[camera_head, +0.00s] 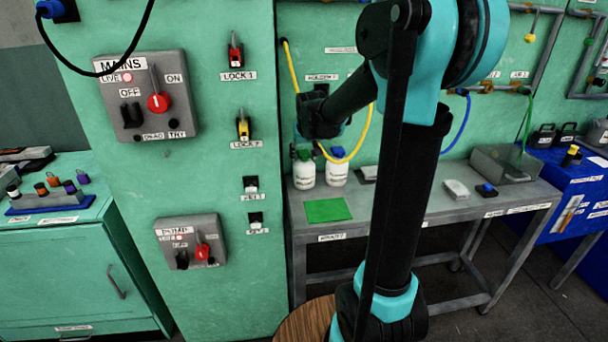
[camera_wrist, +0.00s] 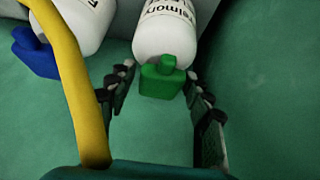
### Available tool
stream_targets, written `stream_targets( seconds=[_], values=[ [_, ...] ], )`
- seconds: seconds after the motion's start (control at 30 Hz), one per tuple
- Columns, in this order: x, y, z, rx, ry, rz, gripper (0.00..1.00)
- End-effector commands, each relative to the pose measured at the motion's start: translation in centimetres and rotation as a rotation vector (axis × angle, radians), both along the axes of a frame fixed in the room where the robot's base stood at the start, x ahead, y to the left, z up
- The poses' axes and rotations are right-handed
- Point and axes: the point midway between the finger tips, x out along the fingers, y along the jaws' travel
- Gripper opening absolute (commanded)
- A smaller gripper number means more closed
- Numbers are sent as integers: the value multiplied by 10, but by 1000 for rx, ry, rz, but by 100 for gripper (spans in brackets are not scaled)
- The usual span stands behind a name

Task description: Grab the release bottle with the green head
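The release bottle, white with a green head (camera_head: 304,175), stands on the grey bench at the back. In the wrist view its green head (camera_wrist: 162,78) lies between the two fingertips. My gripper (camera_wrist: 160,92) is open, with one dark finger on each side of the head. A gap shows at each side, so the fingers do not appear closed on it. In the head view my gripper (camera_head: 303,146) is just above the bottle, and its fingers are hard to make out there.
A white bottle with a blue head (camera_head: 337,174) stands close on the right; it is at the left in the wrist view (camera_wrist: 82,22). A yellow hose (camera_wrist: 68,80) hangs close beside my gripper. A green mat (camera_head: 327,210) lies in front of the bottles.

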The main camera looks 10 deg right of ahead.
Motion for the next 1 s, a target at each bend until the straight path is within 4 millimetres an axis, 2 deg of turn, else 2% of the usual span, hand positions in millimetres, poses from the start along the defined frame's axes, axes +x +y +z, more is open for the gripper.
stream_targets(
  seconds=[0.03, 0.37, 0.8, 1.0],
  values=[
    [0, 0, 0, 0, 0, 0, 41],
    [0, 0, 0, 0, 1, 0, 0],
    [-2, 0, 0, 0, 3, 0, 0],
    [-1, 0, 11, 0, 3, 0, 0]
  ],
)
